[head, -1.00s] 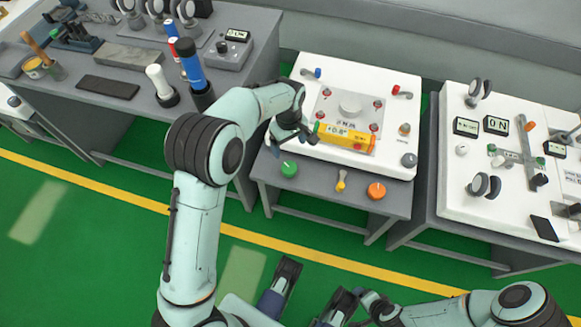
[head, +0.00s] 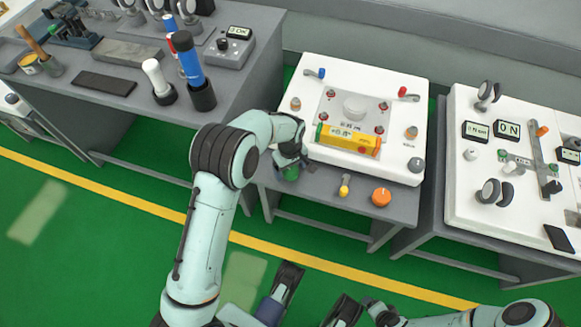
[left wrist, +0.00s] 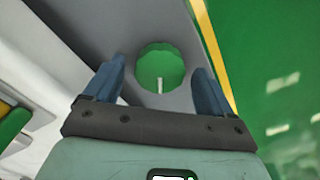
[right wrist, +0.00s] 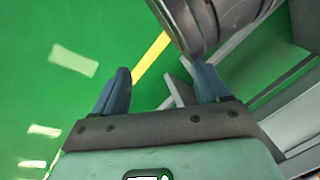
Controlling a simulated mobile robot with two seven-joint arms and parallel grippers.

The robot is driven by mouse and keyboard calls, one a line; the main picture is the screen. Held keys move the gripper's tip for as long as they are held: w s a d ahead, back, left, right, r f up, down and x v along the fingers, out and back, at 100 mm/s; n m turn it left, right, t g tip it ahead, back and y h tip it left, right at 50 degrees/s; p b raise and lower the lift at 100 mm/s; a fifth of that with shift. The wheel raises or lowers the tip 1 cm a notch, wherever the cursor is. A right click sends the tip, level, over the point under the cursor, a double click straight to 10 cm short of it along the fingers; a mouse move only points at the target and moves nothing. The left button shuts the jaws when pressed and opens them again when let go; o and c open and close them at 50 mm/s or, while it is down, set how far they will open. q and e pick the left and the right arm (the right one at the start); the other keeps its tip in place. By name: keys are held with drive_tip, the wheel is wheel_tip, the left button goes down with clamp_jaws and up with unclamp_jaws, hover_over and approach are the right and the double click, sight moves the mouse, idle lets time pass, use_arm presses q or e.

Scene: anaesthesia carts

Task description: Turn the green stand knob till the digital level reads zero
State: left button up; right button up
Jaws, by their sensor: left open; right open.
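The green knob (head: 290,173) sits on the grey table in front of the white panel, partly hidden by my left gripper (head: 297,167). In the left wrist view the round, scalloped green knob (left wrist: 160,62) with a pale mark lies between the spread fingers of my left gripper (left wrist: 159,68). Gaps show on both sides of it. The yellow digital level (head: 348,138) with a green end lies on the plate of the white panel; its display is too small to read surely. My right gripper (right wrist: 158,68) is open and empty above the floor.
A yellow knob (head: 344,186) and an orange knob (head: 381,197) stand to the right on the same table (head: 325,200). The white panel (head: 395,165) carries several small knobs behind them. A bench with tools is at left, another panel at right.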

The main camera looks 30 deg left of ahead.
use_arm(q)
drive_tip(key=c, duration=1.1)
drive_tip(key=shift+o, duration=0.2)
use_arm(e)
drive_tip(key=shift+r, duration=0.1)
